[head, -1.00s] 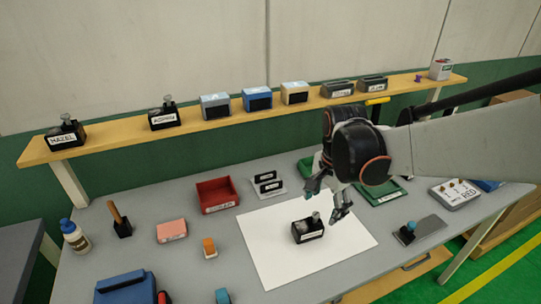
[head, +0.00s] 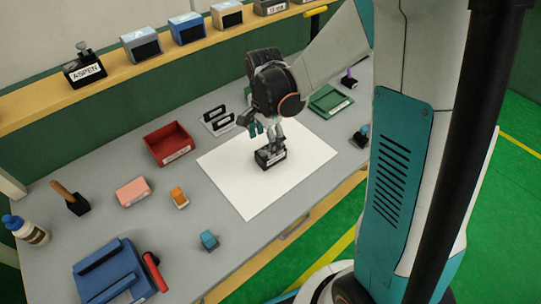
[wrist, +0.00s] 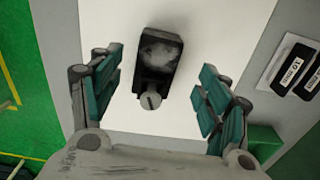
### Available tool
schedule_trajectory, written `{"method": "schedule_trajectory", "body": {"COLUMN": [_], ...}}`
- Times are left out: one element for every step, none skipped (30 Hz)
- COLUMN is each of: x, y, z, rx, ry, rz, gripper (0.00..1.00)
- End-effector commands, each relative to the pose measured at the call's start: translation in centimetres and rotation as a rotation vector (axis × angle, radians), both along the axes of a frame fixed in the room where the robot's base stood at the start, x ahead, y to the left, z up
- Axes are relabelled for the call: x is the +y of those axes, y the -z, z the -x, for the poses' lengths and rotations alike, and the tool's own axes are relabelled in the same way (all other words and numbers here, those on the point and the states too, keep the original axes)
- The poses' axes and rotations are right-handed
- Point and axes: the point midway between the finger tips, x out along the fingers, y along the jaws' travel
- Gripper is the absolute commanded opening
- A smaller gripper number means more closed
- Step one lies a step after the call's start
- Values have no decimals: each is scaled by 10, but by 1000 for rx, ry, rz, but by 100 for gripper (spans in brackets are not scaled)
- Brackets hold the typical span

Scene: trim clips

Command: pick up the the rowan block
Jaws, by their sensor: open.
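A black block with a pale label and a grey metal knob (head: 272,157) stands on a white sheet (head: 245,203); its lettering is too small to read, so I cannot confirm that it is the rowan block. In the wrist view the same dark block (wrist: 157,55) shows from above, its round knob pointing toward my palm. My gripper (head: 264,136) is open above the block and partly hides its top. In the wrist view the teal fingers of my gripper (wrist: 158,80) are spread on either side of the block, with gaps to both.
A shelf (head: 100,92) carries the ASPEN block (head: 84,65) and several boxes.

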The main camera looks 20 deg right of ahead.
Motion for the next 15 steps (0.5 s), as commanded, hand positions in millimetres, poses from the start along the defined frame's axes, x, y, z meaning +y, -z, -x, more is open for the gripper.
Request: {"method": "schedule_trajectory", "body": {"x": [0,-1,-1,-1,-2,-3,-3,-4,-5,-5,-4,-4,-4,-4,-4], "y": [2,4,7,10,14,20,24,29,35,40,44,48,50,52,53], "z": [0,0,0,1,1,1,1,1,1,1,1,1,1,1,1], "rx": [0,0,0,0,0,0,0,0,0,0,0,0,0,0,0], "ry": [0,0,0,0,0,0,0,1,1,0,0,0,0,0,0], "rz": [0,0,0,0,0,0,0,0,0,0,0,0,0,0,0], "gripper": [70,70,70,70,70,70,70,70,70,70,70,70,70,70,70]}}
